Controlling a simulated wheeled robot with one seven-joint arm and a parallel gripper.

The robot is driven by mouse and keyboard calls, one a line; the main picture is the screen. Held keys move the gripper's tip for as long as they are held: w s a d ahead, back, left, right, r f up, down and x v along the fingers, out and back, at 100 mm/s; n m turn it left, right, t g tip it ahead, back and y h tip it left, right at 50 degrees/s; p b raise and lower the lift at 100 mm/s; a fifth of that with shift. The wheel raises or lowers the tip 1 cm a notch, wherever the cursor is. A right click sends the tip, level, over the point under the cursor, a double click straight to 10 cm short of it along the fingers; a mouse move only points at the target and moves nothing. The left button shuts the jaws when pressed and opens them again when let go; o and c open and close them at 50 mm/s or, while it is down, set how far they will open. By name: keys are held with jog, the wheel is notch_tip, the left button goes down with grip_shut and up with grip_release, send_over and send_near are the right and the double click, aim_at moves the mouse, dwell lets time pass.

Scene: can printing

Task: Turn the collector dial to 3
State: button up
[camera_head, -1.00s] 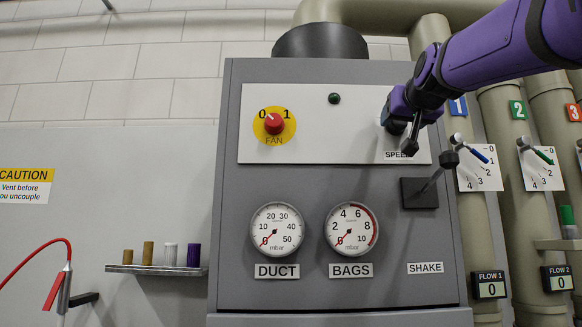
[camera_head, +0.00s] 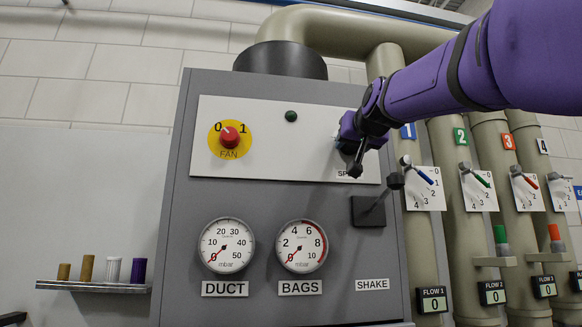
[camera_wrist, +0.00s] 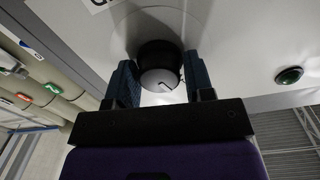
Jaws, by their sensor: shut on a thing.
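The collector dial (camera_wrist: 159,66) is a black round knob with a silver face and a dark pointer mark. In the wrist view it sits between the two fingers of my gripper (camera_wrist: 160,86), which is shut on it. In the head view my gripper (camera_head: 352,158) is at the right end of the white panel, over the partly covered "SPEED" label. There it hides the dial and its scale, so I cannot read the number it points to. The grey collector cabinet (camera_head: 190,245) carries the panel.
The red FAN knob (camera_head: 229,137) points near 0. A dark green lamp (camera_head: 291,116) is on the panel. The DUCT gauge (camera_head: 226,245) and BAGS gauge (camera_head: 301,245) read about 0. The SHAKE lever (camera_head: 396,181) stands close below my gripper. Pipes with small valves are at right.

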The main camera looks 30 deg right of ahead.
jog(key=m, duration=0.4)
jog(key=shift+m, duration=1.5)
jog(key=o, duration=0.7)
jog(key=shift+o, duration=0.2)
